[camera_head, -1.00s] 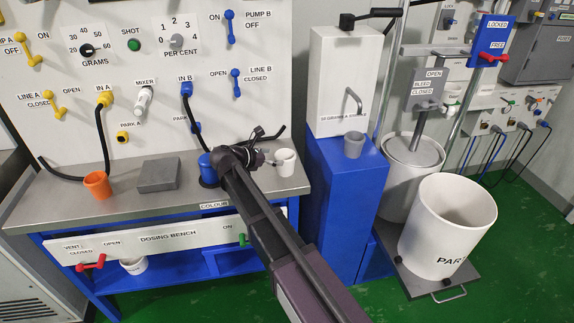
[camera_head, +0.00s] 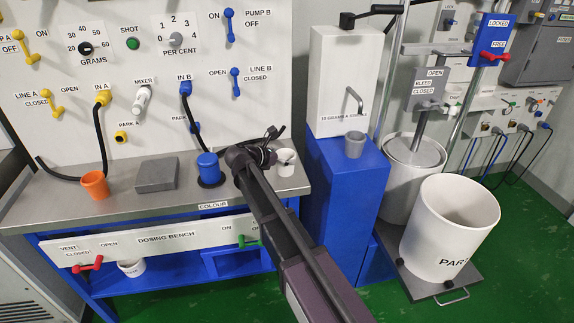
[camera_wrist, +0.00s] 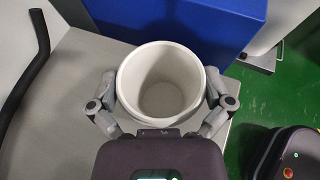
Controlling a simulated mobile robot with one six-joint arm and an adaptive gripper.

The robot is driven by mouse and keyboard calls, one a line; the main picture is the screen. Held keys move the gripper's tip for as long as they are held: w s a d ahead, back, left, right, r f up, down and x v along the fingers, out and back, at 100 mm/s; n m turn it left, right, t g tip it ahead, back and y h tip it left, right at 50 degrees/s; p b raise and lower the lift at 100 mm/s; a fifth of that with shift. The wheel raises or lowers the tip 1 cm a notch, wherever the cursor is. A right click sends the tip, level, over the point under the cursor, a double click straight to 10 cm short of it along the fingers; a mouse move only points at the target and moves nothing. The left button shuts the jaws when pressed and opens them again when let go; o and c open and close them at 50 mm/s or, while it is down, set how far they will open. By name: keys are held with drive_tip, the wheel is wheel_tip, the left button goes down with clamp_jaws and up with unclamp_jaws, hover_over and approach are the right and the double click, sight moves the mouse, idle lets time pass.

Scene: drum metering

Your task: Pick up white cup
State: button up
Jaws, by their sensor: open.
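The white cup (camera_head: 286,168) stands upright on the grey bench top near its right end, partly hidden behind my arm in the head view. In the wrist view the white cup (camera_wrist: 163,112) is seen from above, empty, with a round rim. My gripper (camera_wrist: 162,80) is open, with one finger on each side of the cup. Whether the fingers touch the cup wall I cannot tell. In the head view my gripper (camera_head: 281,159) is at the cup, its fingers small and partly hidden.
A blue cup (camera_head: 208,166) stands just left of my arm. An orange cup (camera_head: 95,185) and a grey block (camera_head: 157,174) are farther left. A blue cabinet (camera_head: 345,190) with a grey cup (camera_head: 354,144) on it is close on the right. A black hose (camera_wrist: 25,62) lies left of the cup.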

drive_tip(key=c, duration=0.8)
drive_tip(key=shift+r, duration=0.2)
drive_tip(key=s+a+r+p, duration=0.1)
drive_tip(key=s, duration=0.4)
drive_tip(key=s+a+r+p, duration=0.1)
drive_tip(key=s+r+p, duration=0.1)
drive_tip(key=s, duration=0.3)
drive_tip(key=s+a+r+p, duration=0.1)
drive_tip(key=s+p, duration=0.1)
drive_tip(key=s, duration=0.3)
drive_tip(key=shift+s+r, duration=0.3)
drive_tip(key=shift+s, duration=0.1)
